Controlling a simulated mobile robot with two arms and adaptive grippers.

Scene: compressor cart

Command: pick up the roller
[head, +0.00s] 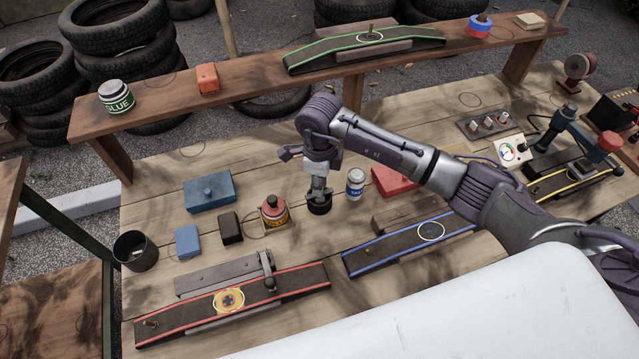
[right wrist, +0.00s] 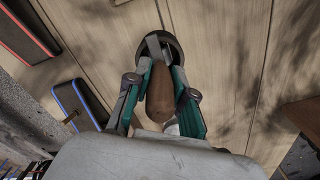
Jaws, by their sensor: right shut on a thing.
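The roller (right wrist: 158,95) shows in the right wrist view as a brown wooden handle with a metal shank, lying between the two fingers. Its far end meets a dark round piece (right wrist: 160,48); I cannot tell whether this is part of the roller or a holder. My right gripper (head: 319,190) is shut on the handle, above the bench. In the head view the gripper hides most of the handle, and the dark round piece (head: 319,204) shows just below the fingers. My left gripper is not in view.
On the wooden bench (head: 160,205) near the gripper stand a small white-and-blue can (head: 355,184), a red-capped tin (head: 274,211) and a red box (head: 395,180). Belts with red (head: 270,294) and blue (head: 375,258) edges lie in front. A raised shelf (head: 255,90) runs behind.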

